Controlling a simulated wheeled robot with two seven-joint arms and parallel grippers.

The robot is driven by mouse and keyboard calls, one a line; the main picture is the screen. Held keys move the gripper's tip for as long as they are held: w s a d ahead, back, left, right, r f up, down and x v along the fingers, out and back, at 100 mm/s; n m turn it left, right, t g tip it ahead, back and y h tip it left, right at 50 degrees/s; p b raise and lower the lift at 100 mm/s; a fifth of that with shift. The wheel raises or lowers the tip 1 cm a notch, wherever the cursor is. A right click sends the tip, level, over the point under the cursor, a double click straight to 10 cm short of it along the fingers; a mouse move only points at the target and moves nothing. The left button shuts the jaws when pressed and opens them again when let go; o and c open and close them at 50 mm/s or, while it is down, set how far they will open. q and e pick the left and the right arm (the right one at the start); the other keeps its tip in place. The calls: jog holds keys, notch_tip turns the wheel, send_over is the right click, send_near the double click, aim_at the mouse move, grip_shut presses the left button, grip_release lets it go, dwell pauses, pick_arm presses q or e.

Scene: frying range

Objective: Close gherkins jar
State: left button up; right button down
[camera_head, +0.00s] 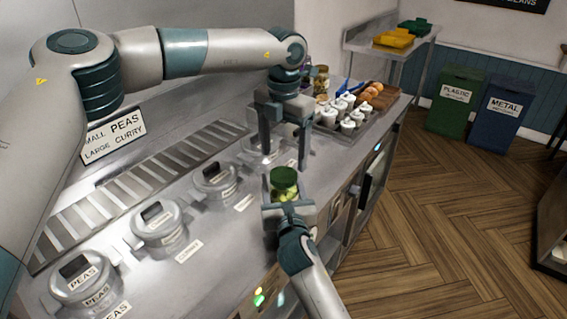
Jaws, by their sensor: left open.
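The gherkins jar (286,195) is a small glass jar with green contents, near the front edge of the steel counter. A dark green lid (284,177) sits on its top; I cannot tell whether it is fully seated. My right gripper (287,200) comes from below, with its fingers around the jar's sides, and appears shut on it. Its palm hides the jar's lower part. My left gripper (284,160) points down above the lid, its two fingers wide apart and empty.
Several lidded steel pots (158,230) are sunk in the counter (215,250) to the left. White containers (350,112) on a tray and other jars stand farther back. Open floor (430,230) lies to the right, with green (455,95) and blue (500,110) bins behind.

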pick_arm(q)
notch_tip(320, 180, up, 7)
jog(key=shift+f, duration=0.15)
pick_arm(e)
jog(key=shift+c, duration=2.3)
grip_release()
jog(key=shift+s, duration=0.15)
pick_arm(q)
jog(key=shift+f+b, duration=0.9)
pick_arm(e)
jog(key=s+d, duration=0.2)
jog(key=s, duration=1.5)
jog(key=shift+d, duration=0.4)
